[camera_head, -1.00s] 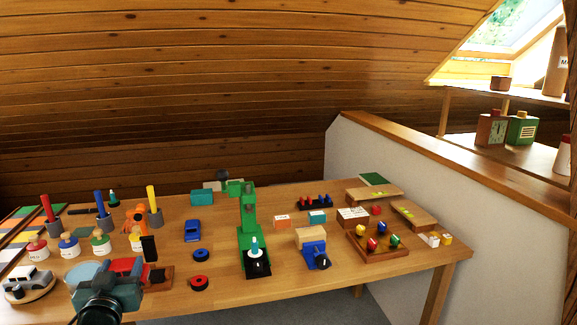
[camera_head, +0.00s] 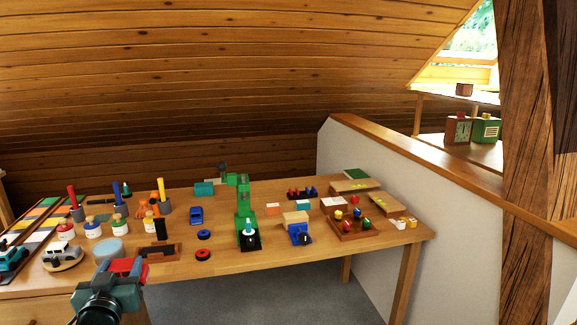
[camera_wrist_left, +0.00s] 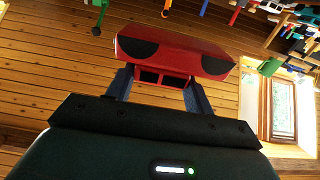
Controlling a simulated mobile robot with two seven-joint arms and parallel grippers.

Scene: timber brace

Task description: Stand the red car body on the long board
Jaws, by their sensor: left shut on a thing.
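My left gripper (camera_head: 120,272) is shut on the red car body (camera_head: 127,265) at the lower left of the head view, in front of the table's near edge. In the left wrist view the red car body (camera_wrist_left: 175,48) sits between the finger ends, with two dark wheel arches showing. Its far side is hidden. I cannot tell which piece is the long board; a light flat board (camera_head: 355,185) lies at the table's back right, and another (camera_head: 386,203) beside it. My right gripper is not in view.
A thick timber post (camera_head: 535,120) stands at the right. A white half-wall (camera_head: 400,190) borders the table.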

